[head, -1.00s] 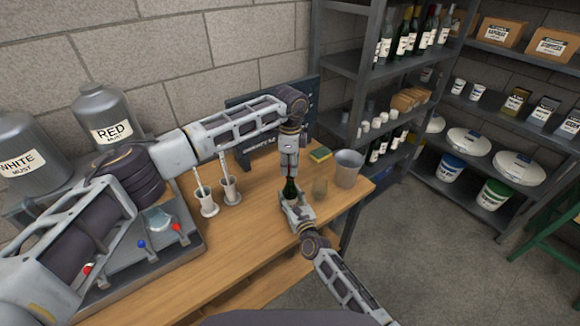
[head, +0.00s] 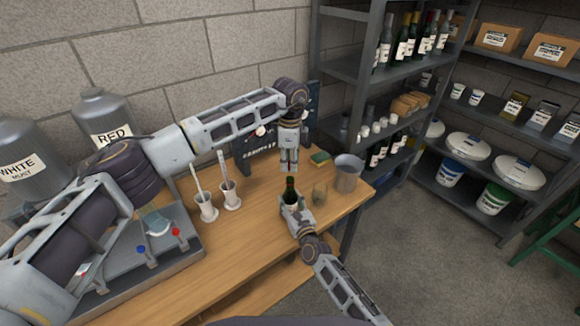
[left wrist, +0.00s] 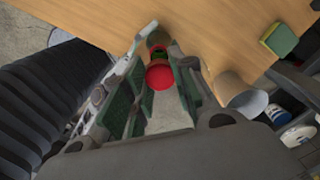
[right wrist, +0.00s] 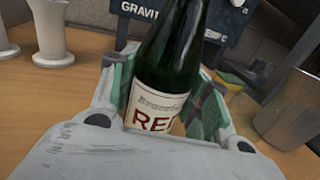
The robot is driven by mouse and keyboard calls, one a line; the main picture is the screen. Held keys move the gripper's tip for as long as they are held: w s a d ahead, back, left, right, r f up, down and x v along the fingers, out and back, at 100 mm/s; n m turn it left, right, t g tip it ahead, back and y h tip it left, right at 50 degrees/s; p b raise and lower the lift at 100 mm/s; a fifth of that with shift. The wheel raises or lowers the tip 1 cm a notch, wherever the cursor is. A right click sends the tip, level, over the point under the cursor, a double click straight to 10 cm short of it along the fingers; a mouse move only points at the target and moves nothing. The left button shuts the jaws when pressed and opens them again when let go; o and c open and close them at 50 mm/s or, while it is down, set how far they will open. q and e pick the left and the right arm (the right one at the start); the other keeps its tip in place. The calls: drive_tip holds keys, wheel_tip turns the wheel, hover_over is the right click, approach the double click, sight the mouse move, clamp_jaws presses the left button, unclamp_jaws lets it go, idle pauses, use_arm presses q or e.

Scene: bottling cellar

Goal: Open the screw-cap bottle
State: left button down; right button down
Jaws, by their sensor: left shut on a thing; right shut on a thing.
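The green bottle (head: 290,188) stands upright on the wooden bench, with its neck bare in the head view. My right gripper (head: 293,206) is shut around its body; the right wrist view shows the dark green glass and a white label (right wrist: 160,112) between the fingers. My left gripper (head: 289,166) is above the bottle, pointing down, shut on the red cap (left wrist: 160,75). The cap is apart from the bottle, with a gap above the neck in the head view. The left wrist view also shows a second red patch just beyond the cap, partly hidden.
Two white cylinder stands (head: 207,207) are to the left. A dark board (head: 258,150) is behind my left gripper.

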idle(0.3)
drive_tip(key=c, duration=0.6)
unclamp_jaws()
drive_tip(key=shift+s, duration=0.1)
drive_tip(key=shift+v, duration=5.9)
